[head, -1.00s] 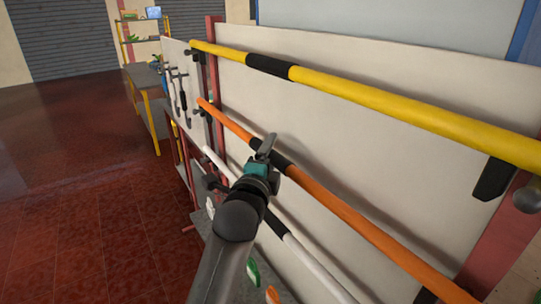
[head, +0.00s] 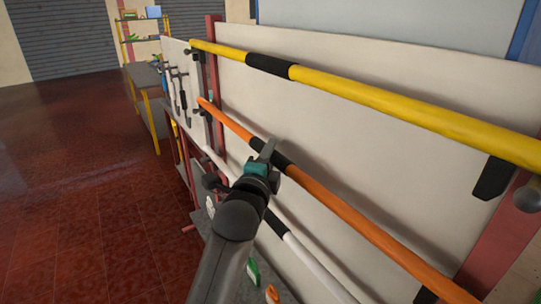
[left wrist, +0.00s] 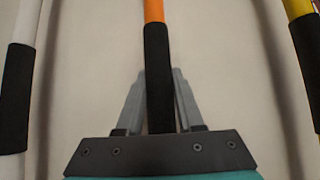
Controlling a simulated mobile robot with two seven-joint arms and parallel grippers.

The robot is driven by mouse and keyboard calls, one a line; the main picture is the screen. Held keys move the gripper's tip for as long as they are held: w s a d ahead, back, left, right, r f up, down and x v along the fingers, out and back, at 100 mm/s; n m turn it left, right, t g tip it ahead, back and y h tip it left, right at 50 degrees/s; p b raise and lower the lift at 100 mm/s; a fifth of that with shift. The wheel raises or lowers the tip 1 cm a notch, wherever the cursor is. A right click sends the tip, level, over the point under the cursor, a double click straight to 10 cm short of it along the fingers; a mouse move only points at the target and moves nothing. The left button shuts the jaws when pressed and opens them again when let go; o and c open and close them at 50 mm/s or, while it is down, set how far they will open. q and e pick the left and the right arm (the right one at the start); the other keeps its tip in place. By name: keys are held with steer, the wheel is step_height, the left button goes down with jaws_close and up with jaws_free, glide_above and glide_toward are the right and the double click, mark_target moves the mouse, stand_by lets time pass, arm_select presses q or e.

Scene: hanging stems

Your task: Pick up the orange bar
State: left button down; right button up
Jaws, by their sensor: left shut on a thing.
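The orange bar (head: 345,208) runs slantwise along a pale panel, from upper left to lower right, with a black grip section (head: 282,160) near its middle. In the left wrist view the orange bar (left wrist: 154,10) stands upright in the picture, its black grip (left wrist: 158,90) between my fingers. My left gripper (head: 269,151) is shut on this black grip; its two grey fingers lie on either side of it in the wrist view (left wrist: 160,78). The finger contact is partly hidden in the head view. My right gripper is not in view.
A yellow bar (head: 400,100) with a black grip hangs above, and a white bar (head: 305,255) below. They flank the orange bar in the wrist view. The pale panel (head: 330,130) is close behind. Red posts (head: 502,235) carry dark holders. Open floor (head: 70,190) is at left.

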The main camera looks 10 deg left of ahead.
arm_select(q)
steer(key=shift+r, duration=0.15)
step_height(320, 180, up, 10)
stand_by(0.6)
steer(key=shift+p, duration=0.3)
steer(key=s+a+p, duration=0.3)
steer(key=s+a, duration=0.4)
steer(key=s, duration=0.1)
steer(key=shift+a+p, duration=0.35)
steer(key=shift+a, duration=0.05)
stand_by(0.4)
steer(key=shift+w, duration=0.1)
